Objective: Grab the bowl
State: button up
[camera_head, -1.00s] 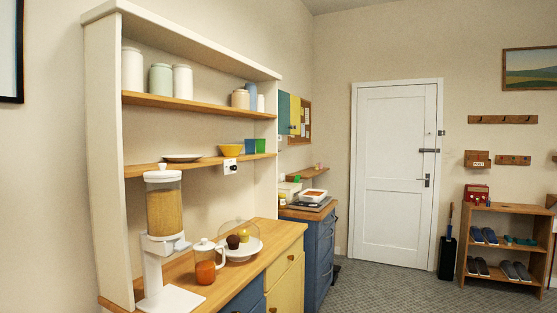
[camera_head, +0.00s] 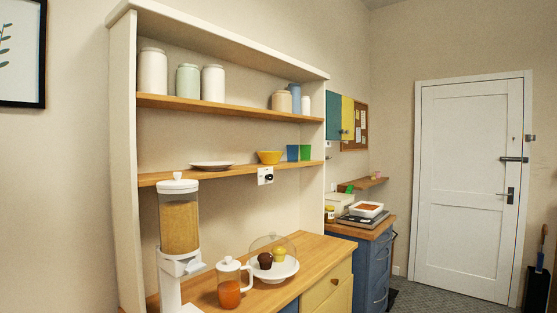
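A small yellow bowl (camera_head: 269,157) sits upright on the lower wooden shelf (camera_head: 220,173) of the white hutch. A white plate (camera_head: 211,165) lies to its left, and a blue cup (camera_head: 292,152) and a green cup (camera_head: 305,152) stand to its right. The bowl looks empty from this angle, though its inside is barely seen. My gripper is not in view.
Jars (camera_head: 152,73) line the upper shelf. A white door (camera_head: 468,185) is at the right.

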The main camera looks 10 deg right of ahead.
aim_at(266, 158)
jog(key=i+l+u, duration=0.15)
jog(key=u, duration=0.2)
jog(key=i+l+u, duration=0.1)
jog(key=u, duration=0.25)
jog(key=i+l+u, duration=0.15)
jog(key=l, duration=0.3)
jog(key=i+l+u, duration=0.15)
jog(key=l, duration=0.3)
jog(key=i+l+u, duration=0.1)
jog(key=l, duration=0.35)
jog(key=i+l+u, duration=0.15)
jog(key=l, duration=0.35)
